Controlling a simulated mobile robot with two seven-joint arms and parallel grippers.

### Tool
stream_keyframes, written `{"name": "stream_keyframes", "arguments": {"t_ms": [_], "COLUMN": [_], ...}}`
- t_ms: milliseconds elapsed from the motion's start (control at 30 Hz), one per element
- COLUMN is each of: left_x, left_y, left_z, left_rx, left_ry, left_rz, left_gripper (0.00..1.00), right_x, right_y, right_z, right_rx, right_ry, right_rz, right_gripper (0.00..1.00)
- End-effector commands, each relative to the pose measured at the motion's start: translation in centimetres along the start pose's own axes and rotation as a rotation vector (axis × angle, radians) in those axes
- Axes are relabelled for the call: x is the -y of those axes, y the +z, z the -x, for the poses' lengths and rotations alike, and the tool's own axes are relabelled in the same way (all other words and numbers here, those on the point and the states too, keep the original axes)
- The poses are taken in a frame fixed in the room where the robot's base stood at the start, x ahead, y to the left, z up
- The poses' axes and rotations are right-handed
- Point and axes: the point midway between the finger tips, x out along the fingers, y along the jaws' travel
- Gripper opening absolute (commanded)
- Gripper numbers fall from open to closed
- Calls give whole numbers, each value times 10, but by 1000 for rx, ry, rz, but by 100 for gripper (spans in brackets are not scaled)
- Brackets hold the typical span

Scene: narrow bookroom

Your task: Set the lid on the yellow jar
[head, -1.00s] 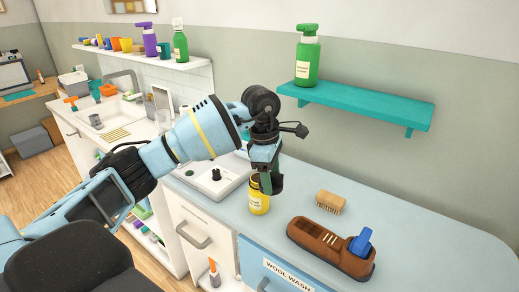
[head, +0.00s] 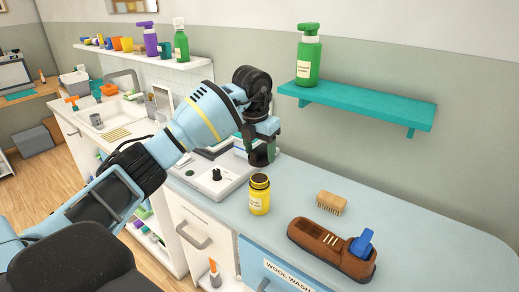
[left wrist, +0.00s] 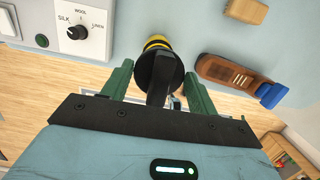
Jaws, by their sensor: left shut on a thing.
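The yellow jar (head: 259,202) stands upright on the blue counter, with a pale label and a dark band and dark top. In the left wrist view the yellow jar (left wrist: 157,41) shows partly, beyond the fingers. My left gripper (head: 263,157) is above and behind the jar in the head view, apart from it. It is shut on the lid (left wrist: 163,70), a black disc with a stem-like part towards my palm, between the two green fingers. My right gripper is not in view.
A brush (head: 331,203) and a brown shoe (head: 330,246) with a blue piece in it lie right of the jar. A white dial panel (head: 205,176) is to its left. The counter's right end is clear.

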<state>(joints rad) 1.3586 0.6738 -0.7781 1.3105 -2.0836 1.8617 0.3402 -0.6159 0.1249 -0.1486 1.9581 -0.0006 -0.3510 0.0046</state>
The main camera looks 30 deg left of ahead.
Motion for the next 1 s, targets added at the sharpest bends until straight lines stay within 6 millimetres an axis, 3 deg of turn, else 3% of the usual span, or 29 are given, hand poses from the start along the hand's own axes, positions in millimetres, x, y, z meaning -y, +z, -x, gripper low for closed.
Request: {"name": "stream_keyframes", "arguments": {"t_ms": [333,1000], "left_x": [0,0], "left_y": [0,-3], "left_z": [2,-17], "left_rx": [5,3], "left_ry": [0,0], "left_rz": [-2,-2], "left_gripper": [38,38], "right_x": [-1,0], "right_y": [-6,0], "right_z": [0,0], "right_rx": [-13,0], "right_ry": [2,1], "right_rz": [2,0], "right_gripper": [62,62]}}
